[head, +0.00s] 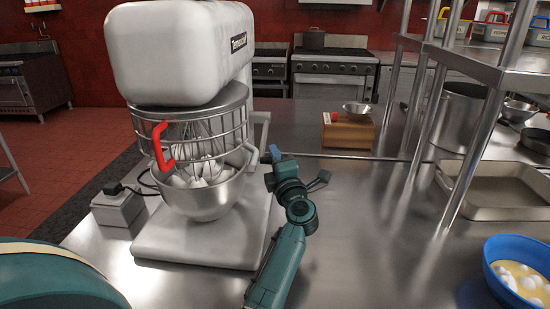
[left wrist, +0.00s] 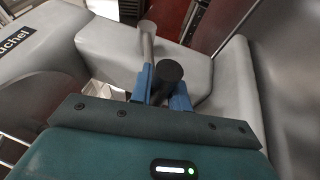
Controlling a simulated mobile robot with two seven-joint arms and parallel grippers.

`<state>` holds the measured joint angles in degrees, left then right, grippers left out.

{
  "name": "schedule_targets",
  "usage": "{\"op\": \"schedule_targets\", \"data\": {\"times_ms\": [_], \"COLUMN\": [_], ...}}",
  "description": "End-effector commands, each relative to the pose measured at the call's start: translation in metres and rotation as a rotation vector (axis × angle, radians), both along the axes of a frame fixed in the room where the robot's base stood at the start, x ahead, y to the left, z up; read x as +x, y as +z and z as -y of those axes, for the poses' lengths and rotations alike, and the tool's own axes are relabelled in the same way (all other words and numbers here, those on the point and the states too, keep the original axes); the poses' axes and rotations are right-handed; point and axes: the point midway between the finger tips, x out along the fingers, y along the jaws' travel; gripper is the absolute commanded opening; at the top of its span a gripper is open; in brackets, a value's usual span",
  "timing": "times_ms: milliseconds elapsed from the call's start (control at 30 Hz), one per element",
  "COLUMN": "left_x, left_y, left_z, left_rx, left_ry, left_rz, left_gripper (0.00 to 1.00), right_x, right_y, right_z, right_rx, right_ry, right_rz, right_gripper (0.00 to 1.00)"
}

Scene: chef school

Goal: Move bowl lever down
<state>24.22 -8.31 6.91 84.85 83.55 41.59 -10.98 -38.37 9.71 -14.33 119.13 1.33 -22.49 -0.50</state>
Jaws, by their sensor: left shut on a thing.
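The large grey-white stand mixer (head: 175,50) stands on the steel counter. Its steel bowl (head: 205,198) hangs below the wire guard, with a whisk inside. My left gripper (head: 275,154) is at the right side of the mixer, beside the bowl. In the left wrist view its blue fingers (left wrist: 165,88) are shut around a dark round-ended handle, the bowl lever (left wrist: 169,70). A second, grey rod (left wrist: 148,40) rises just behind the fingers in that view. In the head view the gripper hides most of the held lever. My right gripper is not in view.
A red handle (head: 161,148) is on the front of the guard. A wooden box (head: 348,133) with a small metal bowl stands behind. At right are a steel shelf post (head: 470,150), a tray (head: 500,207) and a blue bowl (head: 496,255).

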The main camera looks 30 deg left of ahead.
Motion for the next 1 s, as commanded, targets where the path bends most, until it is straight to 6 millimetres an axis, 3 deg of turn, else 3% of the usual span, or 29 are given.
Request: {"op": "schedule_targets", "data": {"times_ms": [933,967,1000], "left_x": [0.0003,0.0002,0.0002], "left_y": [0.0024,0.0025,0.0026], "left_z": [-0.0001,-0.0001,-0.0001], "left_rx": [0.002,0.002,0.002], "left_ry": [0.000,0.000,-0.001], "left_rz": [0.004,0.004,0.004], "left_gripper": [0.00,0.19,0.22], "right_x": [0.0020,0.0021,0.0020], "right_y": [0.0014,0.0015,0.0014], "right_z": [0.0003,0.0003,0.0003], "right_rx": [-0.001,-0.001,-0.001], "right_ry": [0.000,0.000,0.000], "right_rz": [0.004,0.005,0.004], "right_gripper": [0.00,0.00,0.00]}}
